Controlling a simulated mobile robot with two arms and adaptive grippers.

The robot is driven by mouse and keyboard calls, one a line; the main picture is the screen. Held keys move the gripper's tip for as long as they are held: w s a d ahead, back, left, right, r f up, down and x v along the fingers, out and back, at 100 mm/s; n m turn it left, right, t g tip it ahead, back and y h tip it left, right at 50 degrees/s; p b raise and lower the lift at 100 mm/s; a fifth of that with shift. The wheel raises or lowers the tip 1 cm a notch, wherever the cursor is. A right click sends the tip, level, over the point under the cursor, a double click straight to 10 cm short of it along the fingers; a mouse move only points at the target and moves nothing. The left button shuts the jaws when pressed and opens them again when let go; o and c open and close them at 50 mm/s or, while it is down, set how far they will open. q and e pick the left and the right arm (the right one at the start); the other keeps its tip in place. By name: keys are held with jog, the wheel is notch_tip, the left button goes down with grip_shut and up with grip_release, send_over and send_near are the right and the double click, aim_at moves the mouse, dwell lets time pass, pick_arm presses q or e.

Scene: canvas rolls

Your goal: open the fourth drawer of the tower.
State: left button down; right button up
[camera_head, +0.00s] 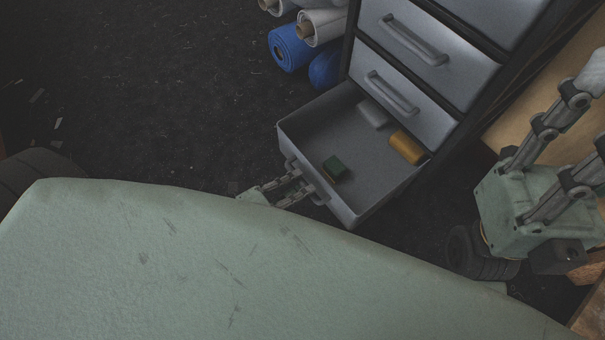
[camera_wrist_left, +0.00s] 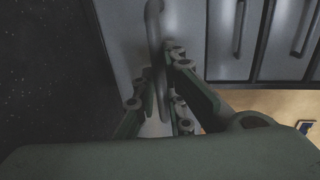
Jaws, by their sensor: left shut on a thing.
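The grey drawer tower (camera_head: 460,105) stands at upper centre right in the head view. Its lowest visible drawer (camera_head: 318,125) is pulled well out, below three shut drawer fronts. Inside lie a dark green block (camera_head: 335,168), an orange block (camera_head: 406,147) and a pale grey block (camera_head: 372,114). My left gripper (camera_head: 298,186) is at the open drawer's front, shut on its bar handle (camera_wrist_left: 154,35). The left wrist view shows the handle between the fingers (camera_wrist_left: 157,95). My right gripper (camera_head: 590,125) is at the right edge with its fingers apart and nothing seen between them.
Blue rolls (camera_head: 290,48) and pale rolls (camera_head: 322,26) lie left of the tower on dark floor (camera_head: 170,90). A light wooden surface (camera_head: 525,125) is right of the tower, near my right gripper.

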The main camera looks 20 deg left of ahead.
pick_arm(q)
jog(key=shift+f, duration=0.1)
jog(key=c, duration=1.8)
grip_release()
jog(key=v, duration=1.2)
jog(key=shift+a, duration=0.1)
